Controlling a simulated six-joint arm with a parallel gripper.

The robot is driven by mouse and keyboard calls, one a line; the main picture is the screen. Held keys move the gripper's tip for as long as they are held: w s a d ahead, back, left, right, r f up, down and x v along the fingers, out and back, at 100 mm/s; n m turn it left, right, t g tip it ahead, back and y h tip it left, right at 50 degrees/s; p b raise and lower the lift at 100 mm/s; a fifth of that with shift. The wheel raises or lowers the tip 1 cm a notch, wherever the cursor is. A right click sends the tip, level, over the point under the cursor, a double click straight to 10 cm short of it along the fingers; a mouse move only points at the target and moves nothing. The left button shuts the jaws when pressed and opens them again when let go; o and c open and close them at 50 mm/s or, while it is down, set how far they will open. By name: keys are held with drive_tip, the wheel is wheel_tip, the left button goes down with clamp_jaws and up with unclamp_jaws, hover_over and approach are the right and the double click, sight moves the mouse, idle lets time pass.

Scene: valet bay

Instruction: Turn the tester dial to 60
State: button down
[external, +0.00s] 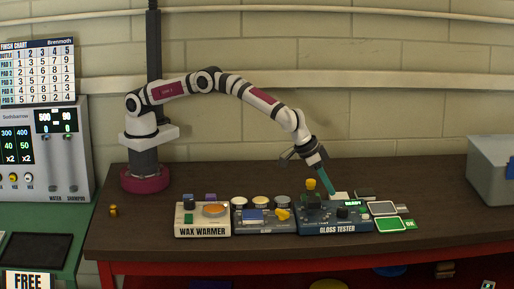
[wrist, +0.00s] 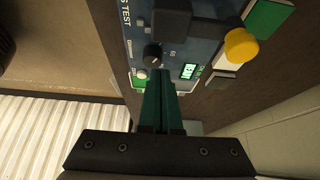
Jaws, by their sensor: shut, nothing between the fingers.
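The gloss tester (external: 335,222) is a blue box on the table, and its panel (wrist: 180,30) fills the upper middle of the wrist view. The tester dial (wrist: 152,55) is a dark round knob with a light mark; it also shows in the external view (external: 343,212). I cannot read what value it points to. A small lit display (wrist: 189,71) sits beside the dial, and in the external view it seems to read READY. My gripper (wrist: 163,75) has green fingers, shut and empty, with the tips close to the dial. Whether they touch it is unclear. The gripper also shows in the external view (external: 331,194).
A yellow knob (wrist: 241,45) and a dark block stand up from the tester. The wax warmer (external: 203,220) and another blue unit (external: 262,218) stand to its left. Green and grey plates (external: 389,224) lie to its right. A grey-blue box (external: 491,168) stands at the right edge.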

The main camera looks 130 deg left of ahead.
sight(343, 212)
drive_tip(key=shift+r, duration=0.45)
drive_tip(key=f, duration=0.2)
drive_tip(key=w+d+f, duration=0.1)
drive_tip(key=f, duration=0.1)
drive_tip(key=w+f, duration=0.1)
drive_tip(key=f, duration=0.1)
drive_tip(key=shift+d, duration=0.35)
drive_tip(key=shift+w+a, duration=0.15)
drive_tip(key=shift+a, duration=0.15)
idle(0.3)
